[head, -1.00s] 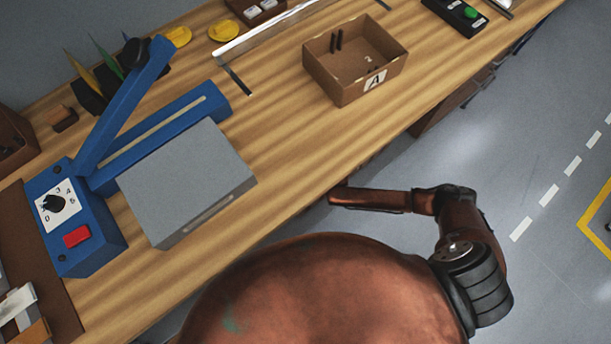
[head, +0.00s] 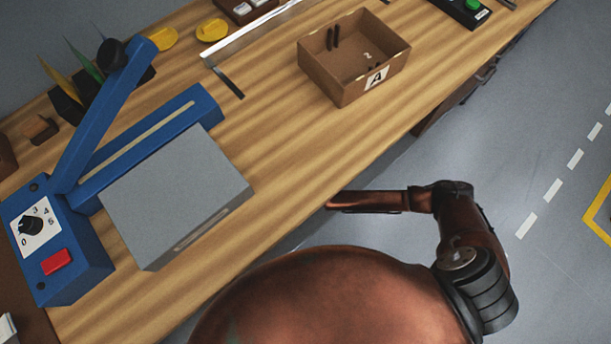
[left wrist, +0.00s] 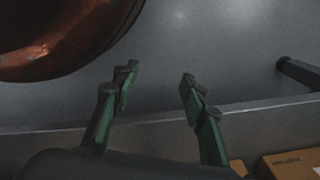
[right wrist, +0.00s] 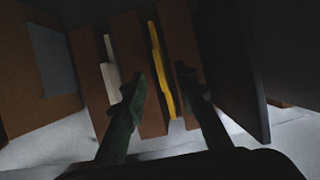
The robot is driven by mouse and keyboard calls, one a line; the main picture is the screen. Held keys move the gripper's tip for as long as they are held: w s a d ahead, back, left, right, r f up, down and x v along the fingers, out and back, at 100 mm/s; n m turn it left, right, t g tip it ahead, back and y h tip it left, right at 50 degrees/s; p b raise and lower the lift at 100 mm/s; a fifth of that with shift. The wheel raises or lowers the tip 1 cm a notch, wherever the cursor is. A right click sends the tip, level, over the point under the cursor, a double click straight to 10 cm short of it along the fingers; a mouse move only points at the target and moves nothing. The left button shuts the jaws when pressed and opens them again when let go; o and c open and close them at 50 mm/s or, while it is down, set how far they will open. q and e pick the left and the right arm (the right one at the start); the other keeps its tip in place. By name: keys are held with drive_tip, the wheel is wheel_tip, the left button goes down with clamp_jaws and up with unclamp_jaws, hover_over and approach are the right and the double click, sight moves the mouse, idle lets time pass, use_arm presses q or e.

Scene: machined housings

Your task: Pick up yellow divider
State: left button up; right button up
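A thin yellow strip (right wrist: 160,70), which looks like a yellow divider, stands between brown upright pieces in the right wrist view. My right gripper (right wrist: 160,88) is open, one finger on each side of the strip's line; I cannot tell whether it touches. In the head view my right arm reaches left to the bench's front edge, and its gripper is hidden. Another yellow upright piece (head: 62,82) stands with a green one (head: 86,60) in a dark holder at the bench's back left. My left gripper (left wrist: 160,78) is open and empty over grey surfaces, out of the head view.
A blue sealer (head: 75,230) with a raised lever and grey plate (head: 175,195) fills the bench's left. A cardboard box (head: 340,90) marked A holds small dark parts. Yellow discs (head: 212,30) lie behind. Brown boards (right wrist: 125,60) crowd my right gripper.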

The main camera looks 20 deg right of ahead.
drive_tip(key=shift+b+x, duration=0.55)
drive_tip(key=shift+x, duration=0.7)
use_arm(q)
drive_tip(key=shift+w+d+r, duration=0.2)
drive_tip(key=shift+w+r, duration=0.05)
drive_tip(key=shift+r, duration=0.6)
drive_tip(key=shift+w+d+r, duration=0.2)
drive_tip(key=shift+w+r, duration=0.1)
drive_tip(key=shift+r, duration=0.6)
drive_tip(key=shift+w+d+r, duration=0.2)
drive_tip(key=shift+w+r, duration=0.05)
drive_tip(key=shift+r, duration=0.6)
use_arm(e)
drive_tip(key=shift+w+f, duration=0.15)
clamp_jaws()
